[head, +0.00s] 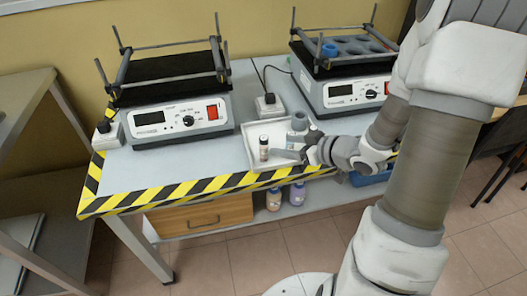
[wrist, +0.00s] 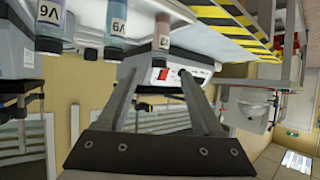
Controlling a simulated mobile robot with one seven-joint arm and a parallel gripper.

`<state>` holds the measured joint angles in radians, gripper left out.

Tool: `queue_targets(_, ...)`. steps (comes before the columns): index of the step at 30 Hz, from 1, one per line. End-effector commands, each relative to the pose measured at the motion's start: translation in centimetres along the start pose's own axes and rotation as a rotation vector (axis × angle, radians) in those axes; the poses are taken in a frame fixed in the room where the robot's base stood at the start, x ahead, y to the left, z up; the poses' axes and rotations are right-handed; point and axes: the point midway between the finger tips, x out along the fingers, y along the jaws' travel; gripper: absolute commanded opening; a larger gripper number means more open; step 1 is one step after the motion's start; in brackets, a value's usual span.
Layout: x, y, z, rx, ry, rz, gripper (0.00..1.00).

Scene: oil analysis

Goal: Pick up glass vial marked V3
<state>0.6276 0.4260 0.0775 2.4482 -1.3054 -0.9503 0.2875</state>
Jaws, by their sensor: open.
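A small vial with a dark cap and a pinkish-brown lower part (head: 264,148) stands upright in the white tray (head: 258,178) near the table's front edge. In the wrist view, which is upside down, a reddish vial (wrist: 163,30) is the rightmost of three. Its label appears to read V3. The others are bluish, labelled V6 (wrist: 116,27) and V9 (wrist: 50,12). My gripper (head: 287,150) is just right of the dark-capped vial, low over the tray. In the wrist view its fingers (wrist: 158,72) are apart, with nothing between them.
Two shakers with rod frames stand behind, left (head: 180,115) and right (head: 345,88); the right one holds a blue rack. A blue-grey vial (head: 299,122) stands at the tray's back right. Bottles (head: 273,199) sit on the shelf below. The table's front left is clear.

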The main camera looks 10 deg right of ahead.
Motion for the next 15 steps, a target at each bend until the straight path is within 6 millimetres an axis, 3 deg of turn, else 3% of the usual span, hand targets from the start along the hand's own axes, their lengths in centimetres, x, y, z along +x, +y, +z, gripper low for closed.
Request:
queue_targets(1,1.5,-0.1,0.4,-0.002,0.0,-0.005,0.68)
queue_targets(6,4.8,-0.1,0.3,-0.002,0.0,-0.002,0.68)
queue_targets(15,7.1,0.0,0.0,-0.001,-0.001,0.002,0.68)
